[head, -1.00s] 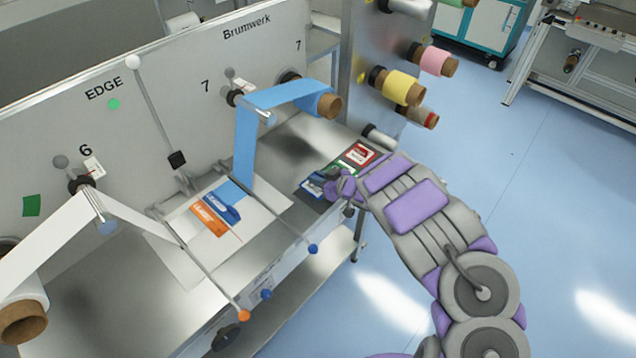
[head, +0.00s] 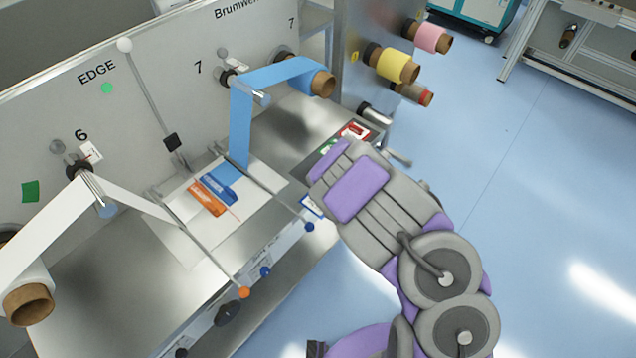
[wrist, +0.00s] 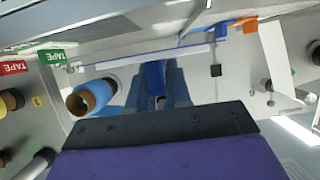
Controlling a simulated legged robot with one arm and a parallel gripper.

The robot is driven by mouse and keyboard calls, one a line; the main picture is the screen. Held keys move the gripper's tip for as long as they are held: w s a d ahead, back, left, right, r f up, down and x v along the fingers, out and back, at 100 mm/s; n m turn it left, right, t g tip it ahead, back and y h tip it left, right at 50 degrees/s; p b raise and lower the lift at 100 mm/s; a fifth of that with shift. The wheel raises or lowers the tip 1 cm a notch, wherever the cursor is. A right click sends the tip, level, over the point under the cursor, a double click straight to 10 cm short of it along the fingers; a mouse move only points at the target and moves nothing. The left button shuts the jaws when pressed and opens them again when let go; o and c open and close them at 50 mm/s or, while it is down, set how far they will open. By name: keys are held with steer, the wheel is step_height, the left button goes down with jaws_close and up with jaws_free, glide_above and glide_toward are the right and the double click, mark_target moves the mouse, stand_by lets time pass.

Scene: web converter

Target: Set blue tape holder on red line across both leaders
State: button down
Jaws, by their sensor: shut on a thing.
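My gripper is mostly hidden behind my arm in the head view; its dark fingers (wrist: 158,90) show in the wrist view. They are shut on the blue tape holder (wrist: 154,78). A blue-edged white corner of the holder (head: 312,207) peeks out left of my arm, near the table's front edge. The blue leader (head: 221,184) and the orange leader (head: 208,198) lie side by side on a pale sheet, left of my gripper. A thin red line (head: 233,213) shows beside the orange leader; the rest of it is hard to make out.
Red (head: 354,131) and green (head: 328,146) tape holders lie at the table's right end. Two thin rods with a blue knob (head: 309,227) and an orange knob (head: 244,292) cross the table. The blue web (head: 241,125) hangs down from its roll (head: 323,83).

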steer(key=shift+s+d, duration=0.1)
steer(key=shift+s, duration=0.3)
